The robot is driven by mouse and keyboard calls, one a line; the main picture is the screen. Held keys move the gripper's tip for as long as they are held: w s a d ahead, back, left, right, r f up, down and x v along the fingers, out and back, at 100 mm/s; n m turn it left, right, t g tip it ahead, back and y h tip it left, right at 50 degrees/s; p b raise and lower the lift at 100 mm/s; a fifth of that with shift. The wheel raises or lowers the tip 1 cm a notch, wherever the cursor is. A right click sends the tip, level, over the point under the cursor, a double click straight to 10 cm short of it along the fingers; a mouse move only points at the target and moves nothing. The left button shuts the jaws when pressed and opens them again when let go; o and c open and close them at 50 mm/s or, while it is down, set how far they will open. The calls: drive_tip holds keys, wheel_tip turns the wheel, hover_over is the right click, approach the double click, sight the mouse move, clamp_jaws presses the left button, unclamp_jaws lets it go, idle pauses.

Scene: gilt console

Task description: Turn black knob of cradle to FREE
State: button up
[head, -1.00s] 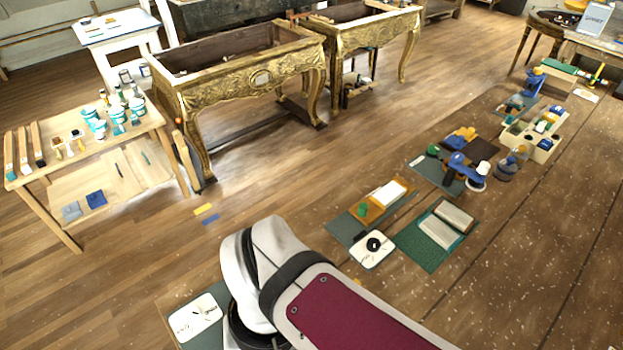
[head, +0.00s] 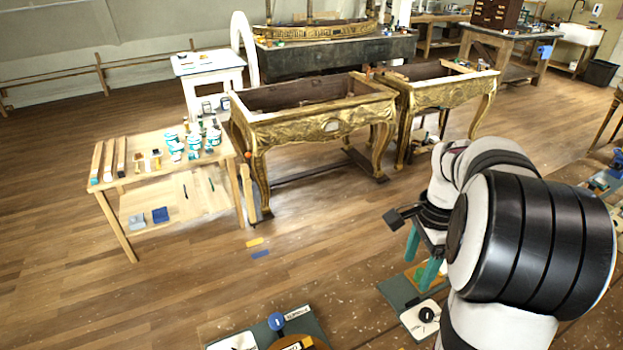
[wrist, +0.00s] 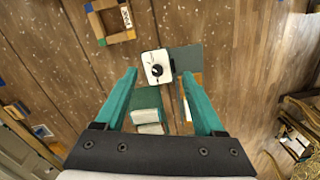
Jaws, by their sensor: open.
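The black knob (head: 427,314) sits on a white plate (head: 414,326) at the bottom of the head view, right of centre. In the wrist view the round black knob (wrist: 157,71) has a light mark on it, and its white plate (wrist: 150,57) lies at the edge of a grey-green mat (wrist: 187,58). Lettering on the plate is too small to read. My gripper (head: 418,275) has teal fingers, open and empty, pointing down above this area. In the wrist view the knob appears between the fingertips of my gripper (wrist: 160,74), below and apart from them.
A green mat with pale blocks (wrist: 147,115) lies beside the plate. A square wooden frame (wrist: 109,20) lies on the bench farther off. A blue knob (head: 276,321) stands on another mat at the bottom of the head view. Gilt console tables (head: 325,128) stand behind, across open floor.

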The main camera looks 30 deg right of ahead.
sight(427, 313)
drive_tip(key=s+d+f+m, duration=0.2)
drive_tip(key=d+f+m, duration=0.1)
drive_tip(key=d, duration=0.4)
drive_tip(key=f, duration=1.5)
drive_tip(key=shift+a, duration=0.2)
clamp_jaws()
